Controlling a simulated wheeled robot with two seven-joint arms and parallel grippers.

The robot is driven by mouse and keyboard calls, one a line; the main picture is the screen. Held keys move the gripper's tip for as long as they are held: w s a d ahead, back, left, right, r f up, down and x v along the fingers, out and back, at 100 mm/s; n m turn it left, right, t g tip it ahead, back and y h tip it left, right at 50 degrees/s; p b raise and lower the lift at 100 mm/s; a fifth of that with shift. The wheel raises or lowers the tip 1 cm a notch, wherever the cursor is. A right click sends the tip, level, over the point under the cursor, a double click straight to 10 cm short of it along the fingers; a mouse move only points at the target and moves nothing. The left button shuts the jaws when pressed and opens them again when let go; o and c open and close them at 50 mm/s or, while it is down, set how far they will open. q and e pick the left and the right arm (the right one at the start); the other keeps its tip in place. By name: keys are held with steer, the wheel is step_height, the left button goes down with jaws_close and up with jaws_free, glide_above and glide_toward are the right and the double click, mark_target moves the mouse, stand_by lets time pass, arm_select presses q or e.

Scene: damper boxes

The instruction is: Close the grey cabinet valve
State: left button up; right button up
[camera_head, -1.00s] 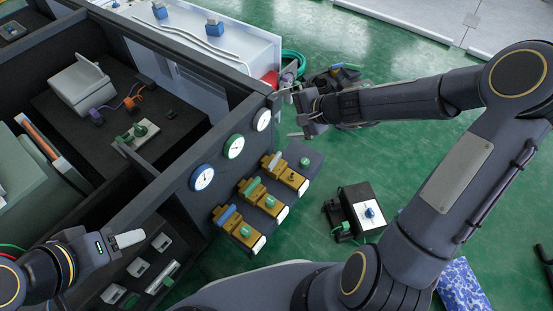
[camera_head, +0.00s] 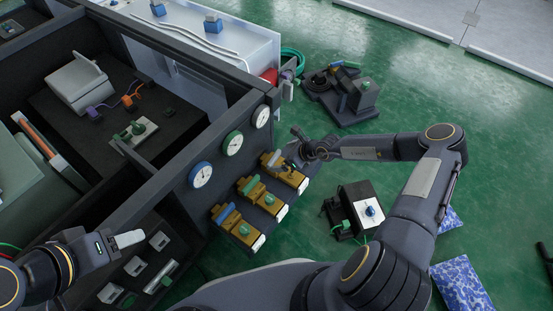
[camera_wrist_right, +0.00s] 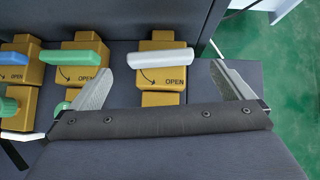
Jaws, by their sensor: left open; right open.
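The grey valve is a pale grey bar handle (camera_wrist_right: 163,58) on a yellow block marked OPEN with an arrow (camera_wrist_right: 161,77). In the head view its yellow block (camera_head: 292,178) is the farthest of three on the dark cabinet shelf. My right gripper (camera_head: 298,148) is beside and above that block. In the right wrist view its two fingers (camera_wrist_right: 163,88) are wide apart, and the grey handle lies just ahead, between them, with nothing gripped. The wrist hides part of this valve in the head view. My left gripper (camera_head: 128,240) is at the lower left, open and empty, away from the valves.
A green-handled valve (camera_wrist_right: 78,53) and a blue-handled valve (camera_wrist_right: 10,59) stand in the same row, left of the grey one in the wrist view. Round gauges (camera_head: 232,143) line the wall above. A dark box with a blue knob (camera_head: 370,211) stands on the green floor.

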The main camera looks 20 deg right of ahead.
mark_target(275, 158)
steer(key=shift+b+x, duration=0.65)
steer(key=shift+x, duration=1.75)
steer(key=shift+c, duration=0.3)
steer(key=c, duration=0.9)
steer(key=shift+o, duration=0.2)
steer(key=a+m+p, duration=0.1)
steer(key=p, duration=0.7)
steer(key=shift+s+r+h, duration=0.1)
steer(key=shift+s+h, duration=0.2)
steer(key=shift+s, duration=0.05)
steer(key=shift+w+d+f+t+p, duration=0.1)
steer(key=shift+d+f+t+p, duration=0.15)
steer(key=shift+p, duration=0.3)
steer(key=o, duration=0.9)
steer(key=shift+w+d+r, duration=0.1)
steer(key=shift+d+r, duration=0.05)
steer(key=shift+r, duration=0.1)
